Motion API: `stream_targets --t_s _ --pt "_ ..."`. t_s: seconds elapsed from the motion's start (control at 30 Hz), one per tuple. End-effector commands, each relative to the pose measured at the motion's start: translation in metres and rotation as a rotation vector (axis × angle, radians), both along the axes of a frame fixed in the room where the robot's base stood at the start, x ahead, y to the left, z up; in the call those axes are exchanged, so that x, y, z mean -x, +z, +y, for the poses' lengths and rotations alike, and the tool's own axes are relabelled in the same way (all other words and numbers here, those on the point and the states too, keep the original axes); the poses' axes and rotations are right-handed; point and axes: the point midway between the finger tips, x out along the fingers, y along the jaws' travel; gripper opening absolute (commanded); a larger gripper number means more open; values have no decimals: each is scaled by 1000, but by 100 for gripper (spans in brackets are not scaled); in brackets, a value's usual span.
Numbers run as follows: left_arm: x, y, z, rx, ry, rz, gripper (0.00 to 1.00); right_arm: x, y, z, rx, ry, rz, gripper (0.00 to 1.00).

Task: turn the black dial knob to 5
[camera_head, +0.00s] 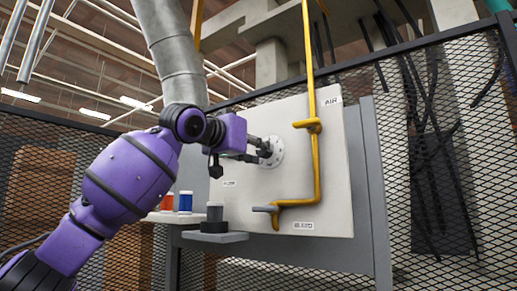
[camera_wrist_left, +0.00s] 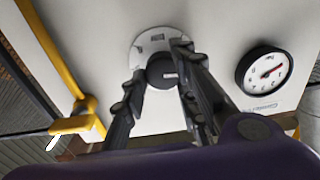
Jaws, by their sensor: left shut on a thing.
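The black dial knob (camera_wrist_left: 162,70) sits at the centre of a round pale dial plate (camera_wrist_left: 152,40) on the panel. A short white mark on the knob points to the right in the left wrist view. In the head view the dial plate (camera_head: 275,152) shows right at my gripper's tips. My left gripper (camera_head: 264,150) is shut on the knob, one finger on each side of it; it also shows in the left wrist view (camera_wrist_left: 161,72). The dial's numbers are too small to read. My right gripper is not in view.
A round gauge (camera_wrist_left: 263,70) with a red needle is beside the dial. A yellow pipe (camera_head: 314,100) runs down the white panel (camera_head: 336,185). Several small containers, one with a blue label (camera_head: 186,203), stand below my left arm. Mesh fencing (camera_head: 445,200) is at right.

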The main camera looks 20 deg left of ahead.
Motion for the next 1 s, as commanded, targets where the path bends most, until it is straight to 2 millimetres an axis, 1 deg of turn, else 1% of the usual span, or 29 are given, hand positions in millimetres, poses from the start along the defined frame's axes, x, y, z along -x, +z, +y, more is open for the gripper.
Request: stream_targets --t_s 0.03,0.47,0.67,0.87,1.0 --pt "0 -1 -3 -2 -5 2 1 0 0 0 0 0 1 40" --pt "0 -2 -4 -18 -8 -3 1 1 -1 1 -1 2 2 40" --pt "0 -3 -5 -54 -9 -15 1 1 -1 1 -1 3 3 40" --pt "0 -4 -5 -153 -10 -52 1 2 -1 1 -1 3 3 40" --pt "0 -5 -5 -266 -11 -93 1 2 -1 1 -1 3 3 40"
